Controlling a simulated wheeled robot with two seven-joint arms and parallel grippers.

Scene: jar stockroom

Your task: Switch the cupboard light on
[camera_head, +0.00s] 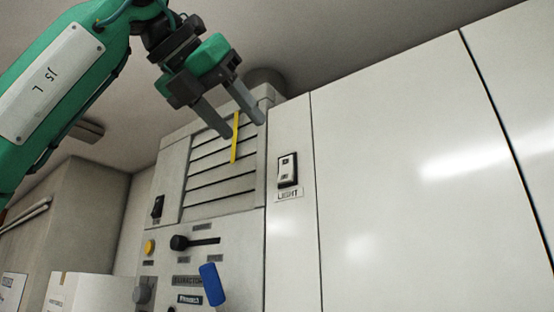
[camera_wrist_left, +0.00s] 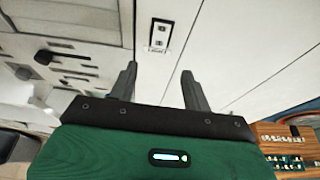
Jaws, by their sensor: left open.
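The light switch (camera_head: 287,170) is a white rocker in a dark frame on the narrow pale panel at the cupboard's left side. A "LIGHT" label (camera_head: 289,195) sits just below it. The switch also shows in the left wrist view (camera_wrist_left: 160,34), beyond and between the fingers. My left gripper (camera_head: 244,128) is open and empty, above and to the left of the switch in the head view, apart from it. The fingers also show in the left wrist view (camera_wrist_left: 158,85). My right gripper is in neither view. I cannot tell the switch's position.
Left of the switch stands a grey machine panel (camera_head: 220,222) with louvres, a yellow strip (camera_head: 236,138), a black rocker (camera_head: 157,206), a yellow button (camera_head: 149,247), a black lever (camera_head: 194,242) and a blue-handled part (camera_head: 212,284). Smooth white cupboard doors (camera_head: 400,200) fill the right.

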